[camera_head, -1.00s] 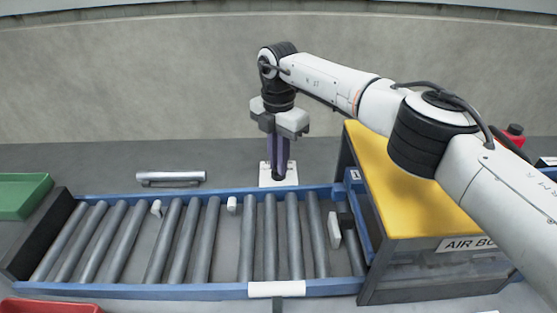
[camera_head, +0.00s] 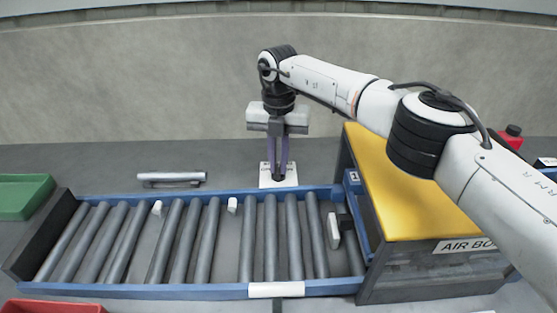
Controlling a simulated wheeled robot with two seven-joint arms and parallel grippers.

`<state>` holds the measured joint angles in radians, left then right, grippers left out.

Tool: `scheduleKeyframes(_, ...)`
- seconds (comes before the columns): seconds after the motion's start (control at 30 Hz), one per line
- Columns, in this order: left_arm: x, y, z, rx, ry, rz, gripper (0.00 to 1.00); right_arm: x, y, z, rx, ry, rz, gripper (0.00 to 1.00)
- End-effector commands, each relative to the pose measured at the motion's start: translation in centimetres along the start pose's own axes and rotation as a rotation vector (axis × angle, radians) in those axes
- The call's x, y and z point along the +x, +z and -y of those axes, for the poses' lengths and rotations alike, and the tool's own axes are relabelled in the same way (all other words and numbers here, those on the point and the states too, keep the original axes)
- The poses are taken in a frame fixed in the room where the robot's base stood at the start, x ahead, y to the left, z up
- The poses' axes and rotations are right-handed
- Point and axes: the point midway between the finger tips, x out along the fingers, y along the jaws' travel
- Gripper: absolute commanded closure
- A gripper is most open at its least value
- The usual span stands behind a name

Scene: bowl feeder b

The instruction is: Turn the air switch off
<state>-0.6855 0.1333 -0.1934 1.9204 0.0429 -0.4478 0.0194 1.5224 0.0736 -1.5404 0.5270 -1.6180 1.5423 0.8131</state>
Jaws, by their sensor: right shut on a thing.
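The air switch (camera_head: 291,181) shows as a white labelled plate on the grey table just behind the roller conveyor. My right gripper (camera_head: 278,173) points straight down over it, with its two purple-grey fingers at the middle of the plate. The gripper is shut on the switch's knob, which is mostly hidden between and behind the fingertips. The label is partly covered and too small to read fully. My left gripper is not in view.
The blue-railed roller conveyor (camera_head: 200,292) runs along the front with small white blocks on it. A yellow-topped box (camera_head: 380,190) marked "AIR BO…" stands right, under my right arm. A metal bar handle (camera_head: 170,176) and green bin (camera_head: 22,197) are left.

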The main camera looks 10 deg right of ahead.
Motion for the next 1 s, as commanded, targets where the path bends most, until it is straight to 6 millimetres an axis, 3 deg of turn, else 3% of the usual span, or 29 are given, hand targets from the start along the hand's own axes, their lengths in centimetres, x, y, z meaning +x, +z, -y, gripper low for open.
scheduleKeyframes(0.6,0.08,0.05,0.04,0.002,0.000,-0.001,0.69,-0.01,-0.03,-0.01,-0.581,-0.001,0.000,1.00)
scheduleKeyframes(1.0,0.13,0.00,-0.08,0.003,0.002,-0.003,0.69,-0.01,-0.03,-0.01,-0.861,0.000,-0.001,1.00)
